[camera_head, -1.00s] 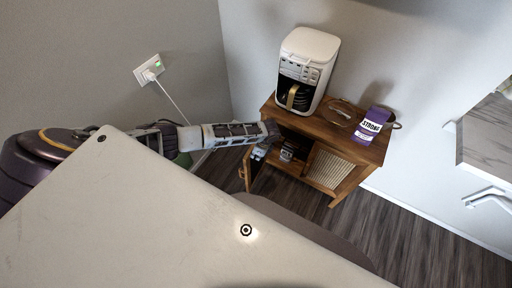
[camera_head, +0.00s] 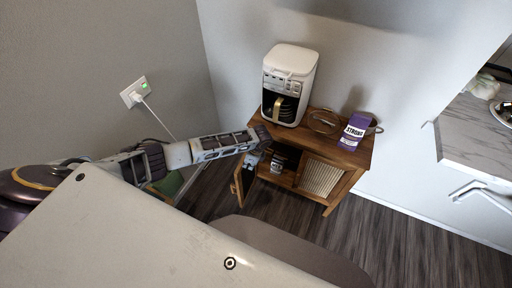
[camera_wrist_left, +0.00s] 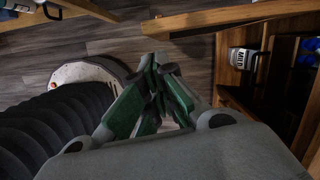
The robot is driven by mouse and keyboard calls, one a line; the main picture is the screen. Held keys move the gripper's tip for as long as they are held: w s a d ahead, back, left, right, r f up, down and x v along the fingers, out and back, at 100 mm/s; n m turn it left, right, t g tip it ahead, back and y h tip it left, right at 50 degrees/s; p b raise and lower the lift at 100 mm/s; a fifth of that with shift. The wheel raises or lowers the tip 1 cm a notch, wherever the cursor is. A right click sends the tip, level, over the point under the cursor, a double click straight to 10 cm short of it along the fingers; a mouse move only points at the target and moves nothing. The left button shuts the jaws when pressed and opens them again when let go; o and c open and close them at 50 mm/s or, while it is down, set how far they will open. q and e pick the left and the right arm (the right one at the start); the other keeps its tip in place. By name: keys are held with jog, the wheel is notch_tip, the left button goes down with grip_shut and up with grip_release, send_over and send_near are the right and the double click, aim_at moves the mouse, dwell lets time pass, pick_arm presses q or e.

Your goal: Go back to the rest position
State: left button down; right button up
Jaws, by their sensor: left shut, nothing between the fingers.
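My left arm reaches from the left to the front of the wooden cabinet (camera_head: 345,157). Its gripper (camera_head: 252,161) is beside the open left door (camera_head: 238,187), in front of the open compartment. In the left wrist view the green and grey fingers of this gripper (camera_wrist_left: 156,62) are shut with nothing between them. Wooden cabinet edges show above and to the right of them. My right gripper is not in view.
A jar labelled MILD (camera_wrist_left: 240,58) stands inside the cabinet. A white coffee maker (camera_head: 289,85), a round glass item (camera_head: 323,121) and a purple STRONG bag (camera_head: 354,131) stand on top. A wall socket (camera_head: 134,92) and marble counter (camera_head: 465,135) flank the cabinet.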

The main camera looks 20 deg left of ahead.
pick_arm(q)
jog(key=s+f+n+t+h+b, duration=0.1)
jog(key=s+f+n, duration=0.4)
jog(key=f, duration=0.8)
jog(key=s+f+n+t+h+b, duration=0.1)
jog(key=s+f+n, duration=0.2)
jog(key=s+f, duration=0.65)
jog(key=s+f+n, duration=0.2)
jog(key=s+f, duration=0.3)
jog(key=s, duration=0.5)
jog(key=s+f+n+b, duration=0.1)
jog(key=s+f, duration=0.5)
jog(key=s, duration=0.4)
jog(key=s+f+n+b, duration=0.1)
jog(key=s+f+n, duration=0.1)
jog(key=s+f, duration=0.4)
jog(key=s, duration=0.5)
jog(key=shift+d+n+g+h, duration=0.2)
jog(key=shift+n+g+h, duration=0.1)
jog(key=shift+h, duration=0.1)
